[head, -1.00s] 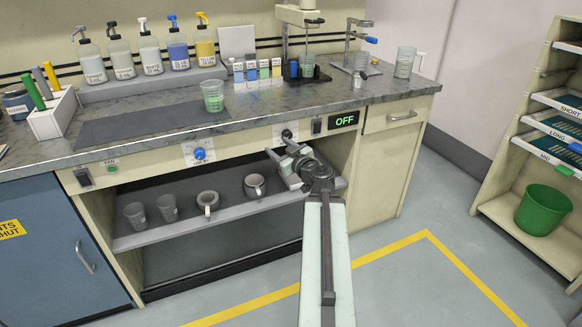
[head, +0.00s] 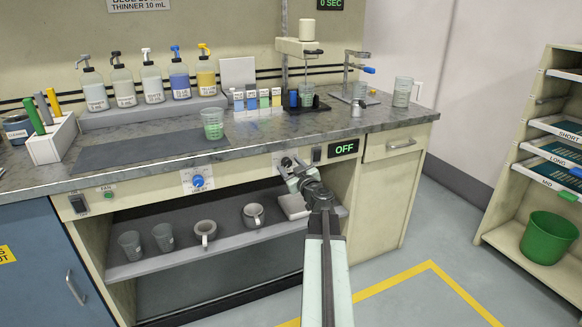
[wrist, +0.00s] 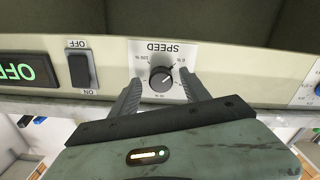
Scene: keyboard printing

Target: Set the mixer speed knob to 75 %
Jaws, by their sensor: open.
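The dark speed knob (wrist: 162,77) sits on a white plate marked SPEED (wrist: 178,57), upside down in the wrist view. In the head view the knob (head: 287,162) is on the bench's front panel, partly behind my gripper. My gripper (wrist: 160,92) is open, with one finger on each side of the knob; I cannot tell whether they touch it. The knob's pointer is hard to read. The mixer (head: 300,47) stands on the bench above, with a beaker (head: 307,96) under it. The display (head: 344,149) reads OFF.
An ON/OFF rocker switch (wrist: 82,70) is close beside the knob plate. A blue knob (head: 197,182) is further left on the panel. Mugs and cups stand on the shelf (head: 190,247) below. A beaker (head: 212,124) stands near the bench's front edge.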

